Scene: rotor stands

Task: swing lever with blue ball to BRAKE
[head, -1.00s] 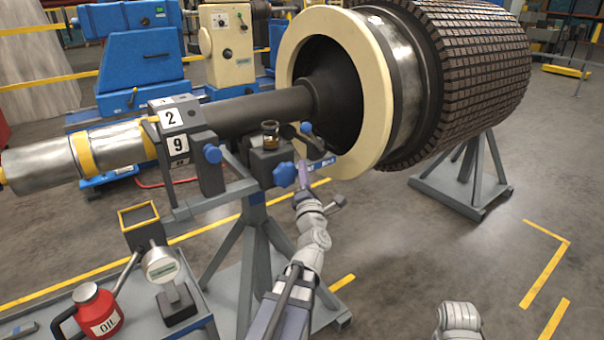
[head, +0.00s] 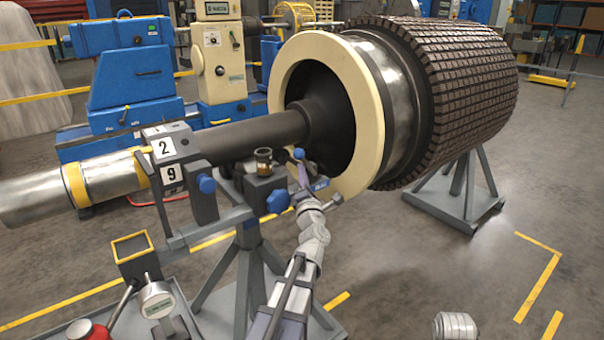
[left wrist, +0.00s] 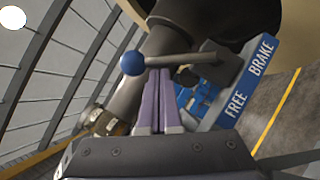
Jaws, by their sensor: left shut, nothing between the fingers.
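The lever's blue ball (head: 298,153) shows in the head view, just beyond my left fingertips. In the left wrist view the ball (left wrist: 132,63) sits left of the fingers, and its rod (left wrist: 175,60) runs right to a dark pivot block (left wrist: 217,63). The label plate (left wrist: 243,88) reads FREE at its lower end and BRAKE at its upper end. It is small in the head view (head: 320,184). My left gripper (head: 303,172) is shut and empty; its purple fingers (left wrist: 159,90) end at the rod near the ball. Contact is unclear. My right gripper is out of view.
The big rotor (head: 450,95) with its cream ring (head: 283,85) stands close behind the lever. A blue knob (head: 278,201) and an amber cup (head: 264,160) sit left of my gripper. An open yellow-rimmed box (head: 132,247) and dial gauge (head: 157,300) are lower left.

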